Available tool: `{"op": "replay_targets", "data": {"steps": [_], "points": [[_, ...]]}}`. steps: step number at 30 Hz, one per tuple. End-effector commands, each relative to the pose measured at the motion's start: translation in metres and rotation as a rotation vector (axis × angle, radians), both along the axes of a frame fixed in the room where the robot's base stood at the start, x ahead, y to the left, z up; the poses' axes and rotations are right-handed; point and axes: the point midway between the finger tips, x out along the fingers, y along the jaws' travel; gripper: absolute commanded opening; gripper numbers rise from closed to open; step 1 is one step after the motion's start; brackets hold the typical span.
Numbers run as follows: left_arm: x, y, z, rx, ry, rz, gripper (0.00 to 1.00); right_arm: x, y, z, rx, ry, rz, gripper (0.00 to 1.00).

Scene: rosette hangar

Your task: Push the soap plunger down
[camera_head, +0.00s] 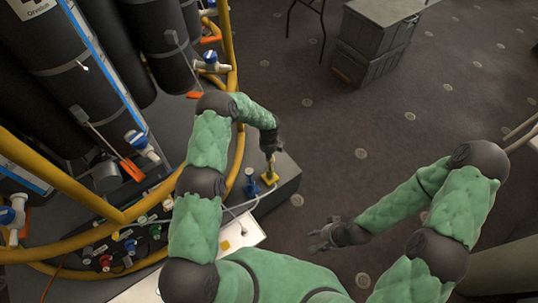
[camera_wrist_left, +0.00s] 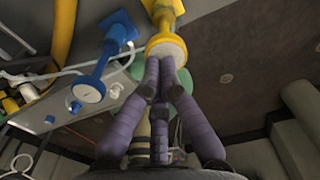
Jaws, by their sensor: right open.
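A yellow plunger-like piece (camera_head: 270,178) stands on the dark ledge, beside a blue one (camera_head: 252,187). Neither carries a label that I can read as soap. My left gripper (camera_head: 270,153) is just above the yellow piece. In the left wrist view its fingers (camera_wrist_left: 160,68) are drawn together, with the tips at the round pale face of the yellow piece (camera_wrist_left: 167,48); I cannot tell whether they touch. The blue piece (camera_wrist_left: 90,92) is to the left there, apart from the fingers. My right gripper (camera_head: 322,238) is open and empty over the floor.
Yellow rails (camera_head: 65,178) and dark cylinders (camera_head: 80,85) fill the left. A panel with colored knobs (camera_head: 125,243) is at lower left. Grey crates (camera_head: 375,40) stand at the back. The floor between is clear.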

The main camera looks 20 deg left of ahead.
Motion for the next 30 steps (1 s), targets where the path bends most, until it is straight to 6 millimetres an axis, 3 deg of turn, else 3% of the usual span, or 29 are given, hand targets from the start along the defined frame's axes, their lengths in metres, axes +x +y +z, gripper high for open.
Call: {"op": "replay_targets", "data": {"steps": [5, 18, 30], "points": [[0.0, 0.0, -0.006, 0.0, 0.001, 0.0, 0.0, 0.0, 0.0, -0.004, 0.0, 0.0, 0.0, 0.51], [-0.002, 0.0, -0.072, 0.0, 0.004, 0.0, 0.0, 0.0, 0.0, -0.052, 0.0, 0.0, 0.0, 0.51], [-0.002, 0.0, -0.08, 0.0, 0.005, -0.001, 0.0, 0.0, 0.0, -0.057, 0.0, 0.0, 0.0, 0.51]]}}
